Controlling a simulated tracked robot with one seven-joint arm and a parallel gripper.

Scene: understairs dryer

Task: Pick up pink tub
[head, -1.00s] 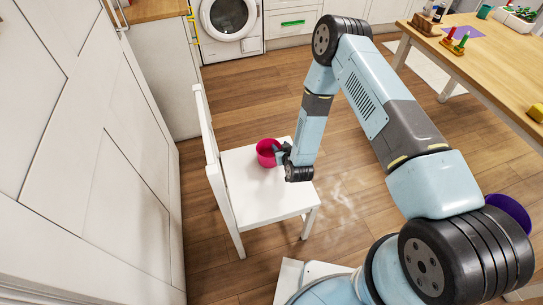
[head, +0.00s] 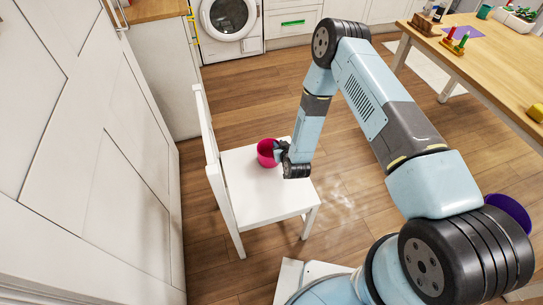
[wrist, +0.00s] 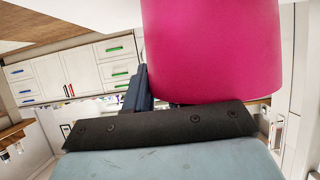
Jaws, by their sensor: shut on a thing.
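The pink tub (head: 267,152) is on the seat of the white chair (head: 262,192), towards its back left part. My gripper (head: 281,152) is at the tub's right side and shut on it. In the wrist view the pink tub (wrist: 212,48) fills the upper middle, close in front of the dark gripper finger (wrist: 138,88). The other finger is hidden behind or inside the tub. I cannot tell whether the tub's base touches the seat.
The chair's backrest (head: 212,150) rises left of the tub. A white panelled wall (head: 90,150) stands at the far left. A washing machine (head: 228,22) is at the back. A wooden table (head: 490,60) is at the right, and a purple tub (head: 512,210) is at the right edge. Open floor lies behind the chair.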

